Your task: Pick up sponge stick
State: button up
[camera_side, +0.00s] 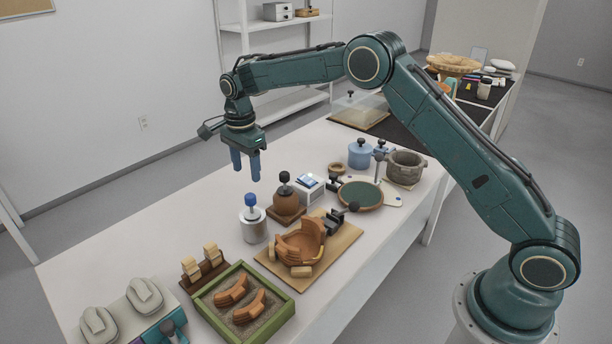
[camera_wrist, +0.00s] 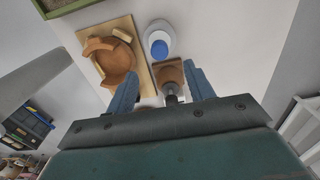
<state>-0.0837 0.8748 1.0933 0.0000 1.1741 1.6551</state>
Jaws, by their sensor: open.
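What looks like the sponge stick (camera_side: 251,201) has a round blue head and stands upright in a shiny metal cup (camera_side: 253,227). Its blue head (camera_wrist: 159,48) also shows in the wrist view, from above, beyond my fingertips. My gripper (camera_side: 246,174) has two blue fingers pointing down. It is open and empty, in the air above the table and apart from the stick. In the wrist view, my gripper (camera_wrist: 160,80) has a brown block with a dark knob (camera_wrist: 171,90) between its fingers in the picture, lower down.
A brown rounded piece with a black knob (camera_side: 285,187) stands beside the cup. A partly built brown pot (camera_side: 301,241) sits on a wooden board (camera_side: 338,256) in front. A green-rimmed sand tray (camera_side: 278,316) holds brown sherds. The table left of the cup is clear.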

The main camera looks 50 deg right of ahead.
aim_at(250, 195)
notch_tip(250, 195, down, 7)
jog(key=shift+r, duration=0.1)
dwell(0.4)
jog(key=shift+f, duration=2.6)
jog(key=shift+c, duration=0.4)
jog(key=c, duration=0.8)
